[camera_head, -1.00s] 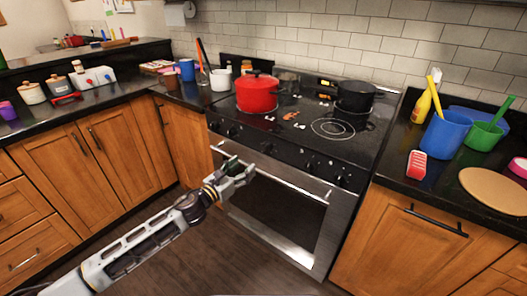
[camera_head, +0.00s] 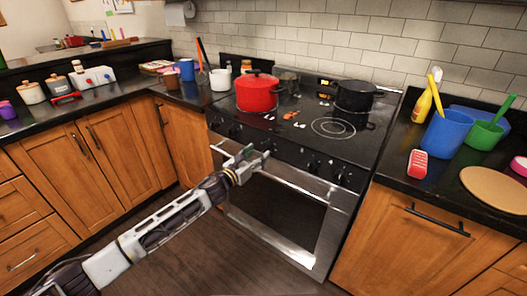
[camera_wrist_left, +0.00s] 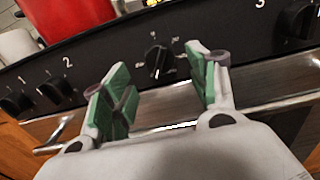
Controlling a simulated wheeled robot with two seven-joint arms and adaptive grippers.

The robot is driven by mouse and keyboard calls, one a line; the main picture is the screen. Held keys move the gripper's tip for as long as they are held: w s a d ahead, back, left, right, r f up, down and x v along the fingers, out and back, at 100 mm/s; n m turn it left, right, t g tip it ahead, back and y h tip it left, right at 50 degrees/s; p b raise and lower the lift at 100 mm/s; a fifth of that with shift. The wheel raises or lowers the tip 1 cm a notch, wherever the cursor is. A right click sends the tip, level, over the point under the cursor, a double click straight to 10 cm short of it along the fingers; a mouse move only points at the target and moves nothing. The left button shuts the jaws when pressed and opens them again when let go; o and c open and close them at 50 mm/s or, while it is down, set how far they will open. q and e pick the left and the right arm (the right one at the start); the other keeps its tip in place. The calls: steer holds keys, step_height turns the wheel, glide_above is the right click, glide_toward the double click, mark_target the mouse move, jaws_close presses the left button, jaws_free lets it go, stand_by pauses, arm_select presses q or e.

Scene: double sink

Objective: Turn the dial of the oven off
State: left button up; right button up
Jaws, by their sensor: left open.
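The black oven (camera_head: 275,205) has a dark front panel with several black dials. A middle dial (camera_wrist_left: 158,58) with small markings around it shows in the left wrist view, beyond the gap between my fingertips. It seems upright, with no contact visible. My left gripper (camera_head: 256,153) is open and empty in front of the panel, just above the oven door handle (camera_head: 292,182). In the head view the gripper covers the middle of the panel, hiding that dial. My right gripper is not in view.
Dials on the left (camera_wrist_left: 55,88) and right (camera_wrist_left: 295,20) flank the middle one. A red pot (camera_head: 257,93) and black pot (camera_head: 355,95) stand on the stovetop. The right counter holds a blue container (camera_head: 445,133). The floor before the oven is clear.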

mark_target(264, 150)
arm_select(q)
steer(key=shift+x, duration=1.8)
steer(key=shift+w+d+b, duration=0.25)
steer(key=shift+w+b, duration=0.05)
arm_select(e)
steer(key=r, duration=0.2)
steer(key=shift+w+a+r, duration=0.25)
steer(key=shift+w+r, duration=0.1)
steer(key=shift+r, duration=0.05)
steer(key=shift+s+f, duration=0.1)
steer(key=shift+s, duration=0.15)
